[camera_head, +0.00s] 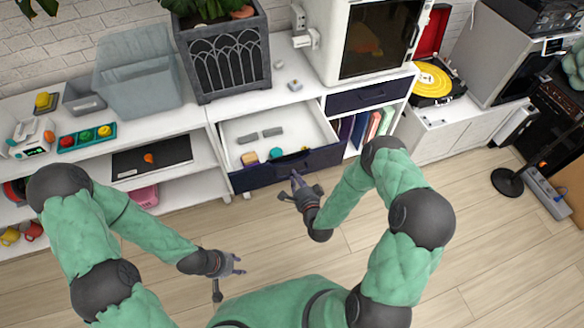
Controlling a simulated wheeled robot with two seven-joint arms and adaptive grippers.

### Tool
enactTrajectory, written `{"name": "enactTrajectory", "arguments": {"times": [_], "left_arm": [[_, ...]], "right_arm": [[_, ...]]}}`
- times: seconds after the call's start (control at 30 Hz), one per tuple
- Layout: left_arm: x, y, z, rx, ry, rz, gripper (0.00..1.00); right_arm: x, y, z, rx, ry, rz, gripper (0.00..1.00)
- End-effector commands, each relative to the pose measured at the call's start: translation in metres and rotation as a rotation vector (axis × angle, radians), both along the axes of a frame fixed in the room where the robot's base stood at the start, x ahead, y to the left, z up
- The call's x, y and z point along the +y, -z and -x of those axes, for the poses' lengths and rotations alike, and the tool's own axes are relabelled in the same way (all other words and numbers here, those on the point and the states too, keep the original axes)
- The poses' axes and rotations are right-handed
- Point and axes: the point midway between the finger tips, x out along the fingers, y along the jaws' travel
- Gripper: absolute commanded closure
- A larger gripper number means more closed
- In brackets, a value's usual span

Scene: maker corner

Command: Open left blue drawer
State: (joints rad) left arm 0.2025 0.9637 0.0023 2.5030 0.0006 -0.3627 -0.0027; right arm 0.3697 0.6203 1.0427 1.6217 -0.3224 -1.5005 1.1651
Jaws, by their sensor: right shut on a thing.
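The left blue drawer (255,177) is pulled well out of the white cabinet, and its white inside shows from above. It holds grey blocks, a yellow piece, a teal piece and a blue piece. My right gripper (299,183) is at the middle of the dark blue drawer front, shut on its handle, which it partly hides. My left gripper (230,277) is open and empty above the wooden floor, apart from the furniture.
The right blue drawer (354,98) is shut, above a shelf of books (367,128). A planter (226,55) and a white printer-like machine (331,40) stand on the cabinet top. The wooden floor (480,225) at the right is mostly clear.

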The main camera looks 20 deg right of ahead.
Motion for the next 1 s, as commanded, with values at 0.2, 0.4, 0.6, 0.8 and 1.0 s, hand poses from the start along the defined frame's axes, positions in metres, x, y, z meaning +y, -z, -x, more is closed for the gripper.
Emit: {"name": "enactTrajectory", "arguments": {"times": [0.2,0.4,0.6,0.8,1.0], "left_arm": [[0.0,-0.002,0.0,0.0,0.0,0.0,0.6],[0.0,-0.002,0.0,0.0,0.0,0.0,0.6],[0.0,-0.002,0.0,0.001,0.0,0.0,0.6],[0.0,-0.002,0.0,0.001,0.0,0.0,0.6],[0.0,-0.002,0.0,0.001,0.0,0.0,0.6]], "right_arm": [[-0.001,0.001,0.025,0.004,0.0,-0.001,1.0],[0.0,0.001,0.033,0.004,-0.002,-0.001,1.0],[0.0,0.001,0.033,0.003,-0.003,-0.001,1.0],[0.0,0.001,0.033,0.004,-0.003,0.0,0.66],[-0.001,0.001,0.033,0.002,-0.001,0.0,0.59]]}}
